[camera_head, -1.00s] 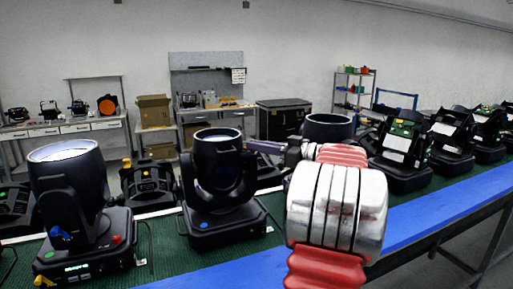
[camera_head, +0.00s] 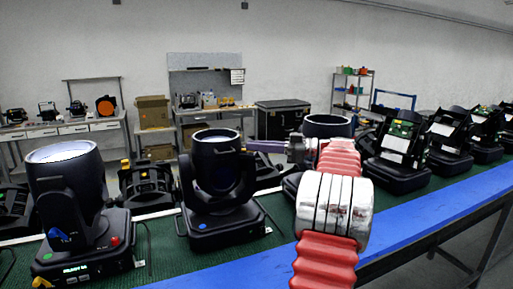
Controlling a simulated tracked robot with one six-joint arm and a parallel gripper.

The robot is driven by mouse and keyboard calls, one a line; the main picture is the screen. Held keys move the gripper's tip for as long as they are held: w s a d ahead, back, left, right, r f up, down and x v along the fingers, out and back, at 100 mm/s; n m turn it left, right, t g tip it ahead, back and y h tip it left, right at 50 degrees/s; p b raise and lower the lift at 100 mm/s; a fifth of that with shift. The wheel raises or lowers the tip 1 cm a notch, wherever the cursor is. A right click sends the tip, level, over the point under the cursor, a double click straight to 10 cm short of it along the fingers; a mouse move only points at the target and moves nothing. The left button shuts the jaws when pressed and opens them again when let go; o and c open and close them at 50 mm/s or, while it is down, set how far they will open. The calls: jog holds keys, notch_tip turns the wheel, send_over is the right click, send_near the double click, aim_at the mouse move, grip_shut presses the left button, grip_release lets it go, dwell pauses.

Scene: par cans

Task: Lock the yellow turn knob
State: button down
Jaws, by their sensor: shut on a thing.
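My gripper (camera_head: 264,146) has purple fingers that point left and reach the upper right side of the middle par can (camera_head: 216,172). The fingers look shut, and what lies between their tips is too small and covered to make out. The left par can (camera_head: 64,165) has a blue knob (camera_head: 60,240), a red button (camera_head: 115,241) and a small yellow knob (camera_head: 42,283) at its base. Another yellow knob (camera_head: 126,163) shows on a dark fixture behind. No yellow knob shows clearly on the middle can.
The cans stand on a green conveyor (camera_head: 165,241) with a blue front edge (camera_head: 415,232). Another par can (camera_head: 327,126) stands behind my arm, and a row of opened fixtures (camera_head: 400,150) runs to the right. Shelves and benches stand by the back wall.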

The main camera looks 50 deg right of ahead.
jog(key=shift+w+r, duration=0.1)
jog(key=shift+r, duration=0.15)
jog(key=c, duration=2.2)
grip_release()
jog(key=shift+f, duration=0.1)
jog(key=v, duration=1.3)
jog(key=shift+s+d, duration=0.2)
jog(key=shift+s, duration=0.15)
